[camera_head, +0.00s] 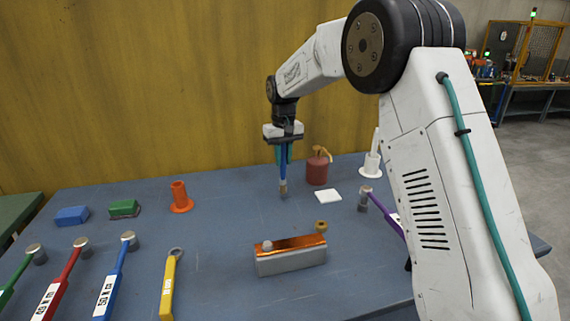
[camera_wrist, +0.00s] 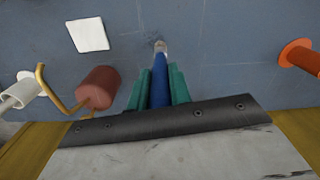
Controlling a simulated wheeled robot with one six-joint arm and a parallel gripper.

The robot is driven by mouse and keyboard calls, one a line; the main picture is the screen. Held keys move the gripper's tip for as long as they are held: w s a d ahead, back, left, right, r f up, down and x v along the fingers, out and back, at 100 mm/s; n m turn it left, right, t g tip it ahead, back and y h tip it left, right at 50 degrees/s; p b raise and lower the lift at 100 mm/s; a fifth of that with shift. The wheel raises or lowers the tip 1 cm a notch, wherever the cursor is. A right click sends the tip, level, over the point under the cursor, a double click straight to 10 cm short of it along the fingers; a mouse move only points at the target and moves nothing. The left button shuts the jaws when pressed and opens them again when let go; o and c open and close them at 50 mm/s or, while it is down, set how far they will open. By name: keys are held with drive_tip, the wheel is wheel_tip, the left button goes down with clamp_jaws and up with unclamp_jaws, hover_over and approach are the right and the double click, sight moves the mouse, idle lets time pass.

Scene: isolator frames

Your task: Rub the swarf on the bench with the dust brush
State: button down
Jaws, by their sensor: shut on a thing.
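My gripper (camera_head: 283,153) is shut on a blue-handled brush, which I take for the dust brush (camera_head: 283,178), and holds it upright with its tan tip pointing down at the bench (camera_head: 225,225). In the wrist view the teal fingers (camera_wrist: 159,88) close on both sides of the blue handle (camera_wrist: 160,72), and the brush's metal collar and tip show beyond them. The tip is at or just above the bench top; I cannot tell whether it touches.
A red can (camera_head: 317,170) and a white square (camera_head: 328,196) are close right of the brush. A grey block with a copper-coloured top (camera_head: 290,262) lies in front. An orange holder (camera_head: 180,198) stands left. Several long-handled tools lie front left. Bench between brush and orange holder is clear.

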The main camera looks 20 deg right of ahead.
drive_tip(key=shift+r, duration=2.75)
